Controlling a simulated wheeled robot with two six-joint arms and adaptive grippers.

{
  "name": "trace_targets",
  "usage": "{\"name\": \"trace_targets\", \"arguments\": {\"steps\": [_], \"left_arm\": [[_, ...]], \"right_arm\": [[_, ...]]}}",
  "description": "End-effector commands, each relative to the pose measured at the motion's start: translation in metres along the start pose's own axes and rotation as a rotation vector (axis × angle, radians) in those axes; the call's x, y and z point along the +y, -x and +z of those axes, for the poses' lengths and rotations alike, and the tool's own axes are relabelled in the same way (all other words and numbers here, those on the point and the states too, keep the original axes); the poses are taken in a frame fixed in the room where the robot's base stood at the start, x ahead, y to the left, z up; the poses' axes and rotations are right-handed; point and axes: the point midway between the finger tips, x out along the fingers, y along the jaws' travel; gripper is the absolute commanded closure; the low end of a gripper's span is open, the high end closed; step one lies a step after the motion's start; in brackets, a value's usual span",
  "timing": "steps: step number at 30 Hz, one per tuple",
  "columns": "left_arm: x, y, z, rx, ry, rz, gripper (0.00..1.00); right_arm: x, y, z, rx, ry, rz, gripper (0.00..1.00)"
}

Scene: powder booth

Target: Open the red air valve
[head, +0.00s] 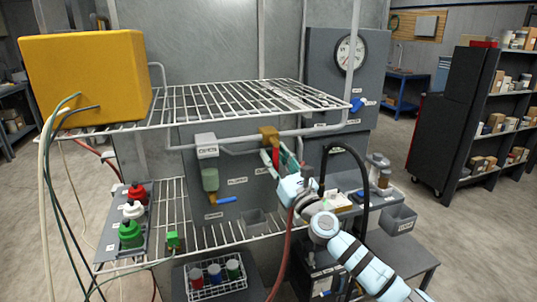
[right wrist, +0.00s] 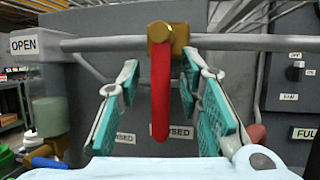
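The air valve has a brass body (right wrist: 168,36) on a grey horizontal pipe, and its red handle (right wrist: 160,85) hangs straight down from it. In the head view the brass body (head: 268,134) and part of the red handle (head: 276,157) show below the wire shelf. My right gripper (head: 284,160) is at the handle. In the right wrist view its teal fingers (right wrist: 160,92) are open, one on each side of the handle, with a visible gap on both sides. An "OPEN" sign (right wrist: 23,45) is at the left; a partly hidden "CLOSED" label is behind the handle. My left gripper is not in view.
A wire shelf (head: 250,105) runs just above the valve, with a yellow box (head: 85,78) on its left end. A filter bowl (head: 210,180) and a blue-handled valve (head: 226,200) are left of the handle. A red hose (head: 283,255) hangs below.

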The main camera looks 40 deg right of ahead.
Motion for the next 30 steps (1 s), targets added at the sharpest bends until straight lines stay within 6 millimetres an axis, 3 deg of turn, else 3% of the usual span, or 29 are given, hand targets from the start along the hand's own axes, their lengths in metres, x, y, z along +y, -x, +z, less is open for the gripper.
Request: {"name": "trace_targets", "arguments": {"steps": [7,13,20,21,24,30], "left_arm": [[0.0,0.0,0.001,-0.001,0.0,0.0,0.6],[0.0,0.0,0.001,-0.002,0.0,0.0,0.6],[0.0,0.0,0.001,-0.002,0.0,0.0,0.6],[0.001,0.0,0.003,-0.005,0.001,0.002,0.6],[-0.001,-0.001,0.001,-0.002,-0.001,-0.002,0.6],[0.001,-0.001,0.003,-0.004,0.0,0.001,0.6]], "right_arm": [[0.002,-0.002,-0.001,0.0,-0.001,0.002,0.67],[0.002,-0.002,-0.002,0.0,-0.001,0.003,0.99],[0.002,-0.002,-0.002,0.001,-0.001,0.003,1.0],[0.026,0.001,0.0,-0.003,-0.02,0.007,1.0],[0.011,-0.001,-0.001,0.0,-0.004,0.006,1.0],[0.005,-0.003,-0.001,-0.009,-0.035,-0.009,1.0]]}}
